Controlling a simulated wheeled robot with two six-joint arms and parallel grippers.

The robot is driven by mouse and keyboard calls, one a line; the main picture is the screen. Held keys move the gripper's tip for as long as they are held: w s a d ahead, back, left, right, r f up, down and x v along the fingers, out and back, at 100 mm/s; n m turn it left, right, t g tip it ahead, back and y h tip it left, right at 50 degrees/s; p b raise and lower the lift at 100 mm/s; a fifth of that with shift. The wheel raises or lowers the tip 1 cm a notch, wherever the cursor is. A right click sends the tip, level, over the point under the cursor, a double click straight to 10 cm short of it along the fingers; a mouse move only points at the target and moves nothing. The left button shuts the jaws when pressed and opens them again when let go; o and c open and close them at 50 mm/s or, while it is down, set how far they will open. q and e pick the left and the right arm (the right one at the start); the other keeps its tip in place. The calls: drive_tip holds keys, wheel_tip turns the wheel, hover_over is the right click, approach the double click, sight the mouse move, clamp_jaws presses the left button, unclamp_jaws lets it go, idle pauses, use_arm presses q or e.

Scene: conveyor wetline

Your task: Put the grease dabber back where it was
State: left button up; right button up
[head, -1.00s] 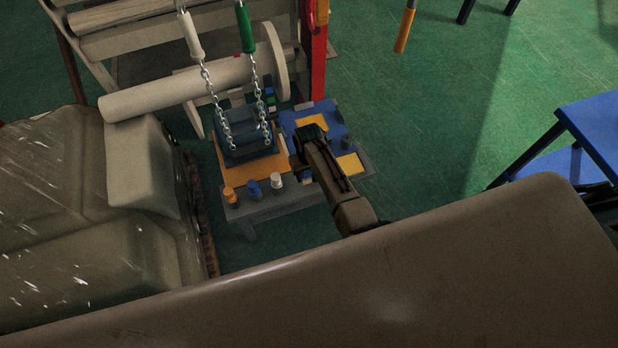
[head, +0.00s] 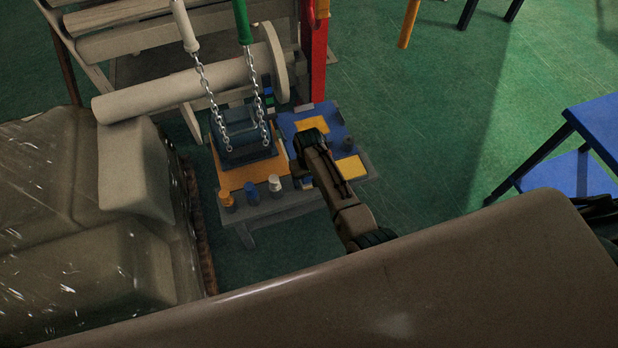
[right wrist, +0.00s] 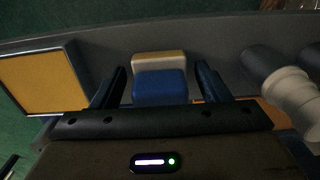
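A small blue block with a cream end (right wrist: 160,86), perhaps the grease dabber, lies between the fingers of my right gripper (right wrist: 160,84) in the right wrist view. A narrow gap shows between the block and each finger, so the gripper looks open around it. In the head view a small blue and pale piece (head: 307,183) sits at the front edge of the low work stand, beside the white peg. My right gripper (head: 302,170) is just above it, largely hidden by my own wrist. My left gripper is not in view.
The white peg (head: 275,185), a blue peg (head: 252,193) and an orange peg (head: 227,199) stand along the stand's front. A dark blue block (head: 243,138) with two chains (head: 262,105) is behind them. A yellow square (head: 350,167) lies right. Wrapped goods (head: 80,210) stand left.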

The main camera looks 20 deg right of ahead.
wheel_tip(320, 180, up, 12)
drive_tip(key=shift+r, duration=0.2)
idle(0.6)
idle(0.3)
